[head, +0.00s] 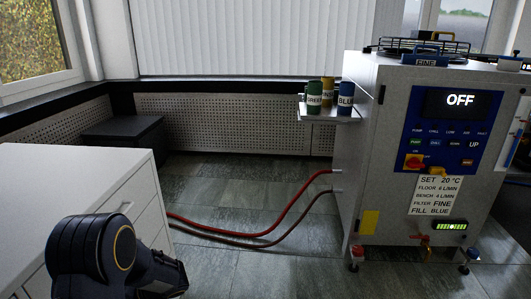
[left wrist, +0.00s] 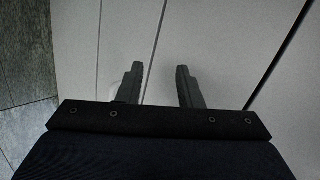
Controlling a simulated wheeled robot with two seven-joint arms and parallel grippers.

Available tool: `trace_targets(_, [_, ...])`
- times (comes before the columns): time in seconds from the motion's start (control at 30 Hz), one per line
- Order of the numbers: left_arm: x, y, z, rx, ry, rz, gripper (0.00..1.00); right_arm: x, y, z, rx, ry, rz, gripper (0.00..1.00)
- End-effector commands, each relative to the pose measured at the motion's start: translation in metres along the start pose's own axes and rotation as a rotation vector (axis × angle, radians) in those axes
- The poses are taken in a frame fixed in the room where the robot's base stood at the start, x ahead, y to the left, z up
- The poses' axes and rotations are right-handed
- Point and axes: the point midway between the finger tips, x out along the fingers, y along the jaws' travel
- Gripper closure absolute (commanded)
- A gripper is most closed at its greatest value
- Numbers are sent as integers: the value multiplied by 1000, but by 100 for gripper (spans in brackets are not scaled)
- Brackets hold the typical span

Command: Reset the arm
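My left gripper (left wrist: 159,82) shows in the left wrist view with its two dark fingers apart and nothing between them. It is in front of the pale panels of a cabinet, and I cannot tell how far it is from them. In the head view, part of my dark left arm is at the bottom left, beside the white drawer cabinet (head: 70,175); its fingers are not visible there. My right arm and right gripper are in neither view.
A grey machine (head: 362,150) with an "OFF" display (head: 460,100) stands at right. Its side shelf (head: 330,117) holds green, yellow and blue canisters. Red hoses (head: 285,220) cross the tiled floor. A dark box (head: 123,137) is by the back wall. The middle floor is otherwise clear.

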Motion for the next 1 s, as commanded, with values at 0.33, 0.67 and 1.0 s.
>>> trace_targets(0.33, [-89,-43,109,-133,-109,617,67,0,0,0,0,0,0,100])
trace_targets(0.67, [-181,-51,187,-195,105,1066,67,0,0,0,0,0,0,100])
trace_targets(1.0, [-230,-46,226,-229,332,1253,67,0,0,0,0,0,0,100])
